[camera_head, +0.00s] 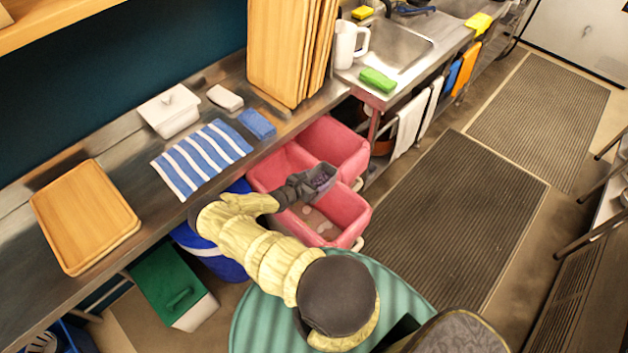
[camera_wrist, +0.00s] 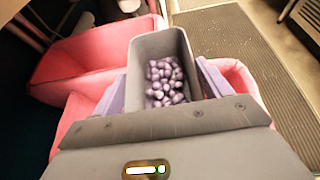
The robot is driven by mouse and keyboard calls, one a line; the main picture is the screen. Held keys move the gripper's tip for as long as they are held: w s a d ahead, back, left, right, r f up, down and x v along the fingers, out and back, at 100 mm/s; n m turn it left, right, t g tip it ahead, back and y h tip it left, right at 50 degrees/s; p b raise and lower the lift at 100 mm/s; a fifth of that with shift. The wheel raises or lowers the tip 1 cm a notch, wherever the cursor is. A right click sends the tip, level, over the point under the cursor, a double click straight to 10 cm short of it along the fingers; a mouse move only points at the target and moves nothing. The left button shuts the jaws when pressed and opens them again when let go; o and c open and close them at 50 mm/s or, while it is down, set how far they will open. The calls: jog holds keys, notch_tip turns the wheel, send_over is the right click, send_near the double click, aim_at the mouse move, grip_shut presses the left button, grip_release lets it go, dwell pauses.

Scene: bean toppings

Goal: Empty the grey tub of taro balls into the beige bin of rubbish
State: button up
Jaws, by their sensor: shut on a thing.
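My gripper (camera_head: 298,188) is shut on the grey tub (camera_wrist: 157,45), with one lilac finger on each side of it in the wrist view. The tub holds many round purple taro balls (camera_wrist: 165,82), heaped toward its near end. I see no clearly beige bin of rubbish; the bins below the tub look pink.
Another pink bin (camera_head: 345,140) stands behind, by the sink counter. A blue bin (camera_head: 215,258) and a green-lidded box (camera_head: 165,285) are to the left. The steel counter (camera_head: 110,165) runs above them. Ribbed floor mats (camera_head: 455,220) lie clear on the right.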

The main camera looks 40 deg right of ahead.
jog(key=shift+f+b, duration=1.2)
jog(key=shift+f, duration=0.1)
jog(key=shift+b, duration=0.45)
jog(key=shift+w+r+n+g+b, duration=0.2)
jog(key=shift+n+g+b, duration=0.55)
jog(key=shift+b, duration=1.15)
jog(key=shift+n+g+b, duration=0.25)
jog(key=shift+n+b, duration=0.3)
jog(key=shift+b, duration=0.5)
jog(key=shift+w+r+n+g+b, duration=0.15)
jog(key=shift+n+g+b, duration=0.2)
jog(key=shift+b, duration=0.3)
jog(key=shift+w+a+f+n+g+h+b, duration=0.1)
jog(key=shift+w+f+n+g+h+b, duration=0.25)
jog(key=shift+n+b, duration=0.75)
jog(key=shift+w+f+n+g+h+b, duration=0.2)
jog(key=shift+w+n+g+h+b, duration=0.2)
jog(key=shift+b, duration=1.25)
jog(key=shift+f, duration=0.1)
jog(key=shift+w+f+n+g+h+b, duration=0.25)
jog(key=shift+w+f+n+g+b, duration=0.6)
jog(key=shift+b, duration=1.7)
jog(key=shift+a+n+t+b, duration=0.1)
jog(key=shift+n+t+b, duration=0.15)
jog(key=shift+n+b, duration=0.3)
